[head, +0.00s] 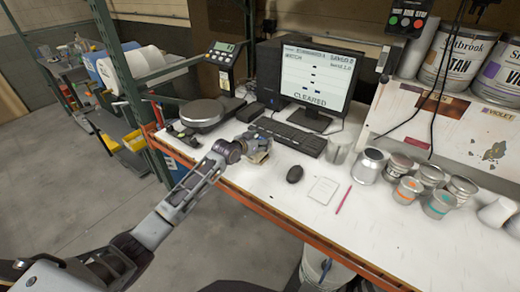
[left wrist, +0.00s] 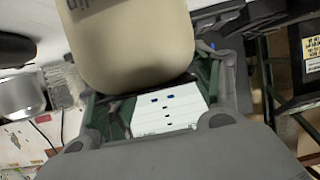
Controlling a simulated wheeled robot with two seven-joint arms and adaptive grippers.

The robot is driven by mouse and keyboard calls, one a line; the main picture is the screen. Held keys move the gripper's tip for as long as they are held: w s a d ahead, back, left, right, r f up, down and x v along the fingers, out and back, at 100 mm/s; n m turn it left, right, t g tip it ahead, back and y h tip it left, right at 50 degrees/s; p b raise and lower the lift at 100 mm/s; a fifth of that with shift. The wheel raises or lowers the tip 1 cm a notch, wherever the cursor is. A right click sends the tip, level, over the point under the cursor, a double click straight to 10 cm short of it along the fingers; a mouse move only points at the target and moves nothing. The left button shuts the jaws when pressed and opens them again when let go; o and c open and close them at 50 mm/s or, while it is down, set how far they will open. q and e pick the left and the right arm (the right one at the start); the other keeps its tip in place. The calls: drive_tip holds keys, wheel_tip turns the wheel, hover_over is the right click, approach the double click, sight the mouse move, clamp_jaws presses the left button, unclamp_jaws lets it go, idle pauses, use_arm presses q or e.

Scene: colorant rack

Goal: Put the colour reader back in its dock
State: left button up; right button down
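My left gripper (head: 254,148) reaches over the table's front edge, in front of the keyboard. A pale, beige-grey rounded body, which I take to be the colour reader (head: 262,156), is at its fingers. The reader fills the upper middle of the left wrist view (left wrist: 130,40), with dark lettering at one corner. The fingers (left wrist: 160,105) stand on both sides of it and appear shut on it; it hides their tips. A small dark and green item, possibly the dock (head: 181,132), lies at the table's left front corner; I cannot tell for certain. My right gripper is not in view.
A round-plated scale (head: 202,112) stands left of the gripper. A keyboard (head: 290,137) and monitor (head: 318,75) stand behind. A mouse (head: 295,173), a notepad (head: 323,190) and a pink pen (head: 343,199) lie to the right, before several metal cans (head: 369,165).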

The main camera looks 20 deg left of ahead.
use_arm(q)
drive_tip(key=c, duration=0.9)
drive_tip(key=shift+r, duration=0.1)
drive_tip(key=c, duration=0.3)
drive_tip(key=shift+c, duration=0.2)
drive_tip(key=shift+w+r+b, duration=0.1)
drive_tip(key=shift+r+b, duration=0.55)
drive_tip(key=shift+r, duration=4.4)
